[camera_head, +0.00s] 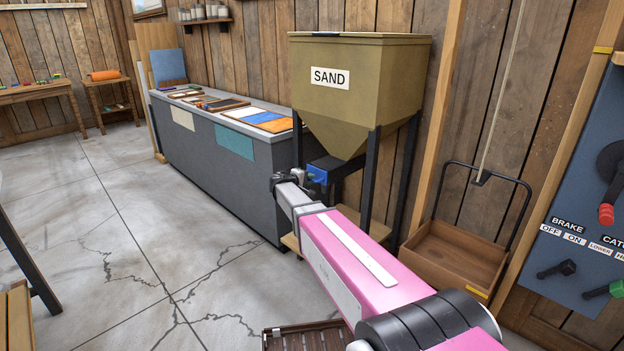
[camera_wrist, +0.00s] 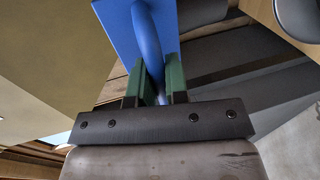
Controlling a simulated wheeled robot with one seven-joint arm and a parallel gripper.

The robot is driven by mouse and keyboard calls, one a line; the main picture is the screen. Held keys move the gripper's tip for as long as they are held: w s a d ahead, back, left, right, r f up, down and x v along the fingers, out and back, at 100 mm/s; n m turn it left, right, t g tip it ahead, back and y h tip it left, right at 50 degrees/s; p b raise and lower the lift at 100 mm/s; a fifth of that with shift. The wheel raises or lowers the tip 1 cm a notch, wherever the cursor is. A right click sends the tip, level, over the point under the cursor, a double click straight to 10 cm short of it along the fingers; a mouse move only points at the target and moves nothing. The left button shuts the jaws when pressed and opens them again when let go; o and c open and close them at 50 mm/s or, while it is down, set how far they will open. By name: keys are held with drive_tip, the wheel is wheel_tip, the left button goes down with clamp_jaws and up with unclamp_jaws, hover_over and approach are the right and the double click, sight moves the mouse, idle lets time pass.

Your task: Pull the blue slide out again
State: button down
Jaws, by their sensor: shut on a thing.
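The blue slide (camera_head: 318,175) sits at the bottom outlet of the olive sand hopper (camera_head: 350,90), which is labelled SAND and stands on dark legs. My gripper (camera_head: 292,183) is at the slide, at the end of my pink arm. In the wrist view the blue slide (camera_wrist: 128,22) is a flat plate with a rounded upright handle (camera_wrist: 152,50). The green fingers of my gripper (camera_wrist: 155,85) are shut on that handle, one on each side. How far the slide stands out of the outlet cannot be told.
A long grey counter (camera_head: 215,135) with panels and trays on top stands left of the hopper. A wooden cart (camera_head: 455,255) with a dark frame is to the right. A blue lever panel (camera_head: 590,200) is at the far right. The concrete floor at left is mostly clear.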

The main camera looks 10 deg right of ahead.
drive_tip(key=v, duration=0.2)
drive_tip(key=f+v, duration=0.1)
drive_tip(key=v, duration=0.2)
drive_tip(key=shift+s+a, duration=0.25)
drive_tip(key=shift+a, duration=0.05)
drive_tip(key=c, duration=1.1)
unclamp_jaws()
drive_tip(key=shift+a, duration=0.1)
drive_tip(key=shift+c, duration=0.2)
drive_tip(key=shift+s, duration=0.1)
drive_tip(key=v, duration=1)
drive_tip(key=shift+s+a, duration=0.15)
drive_tip(key=shift+a, duration=0.2)
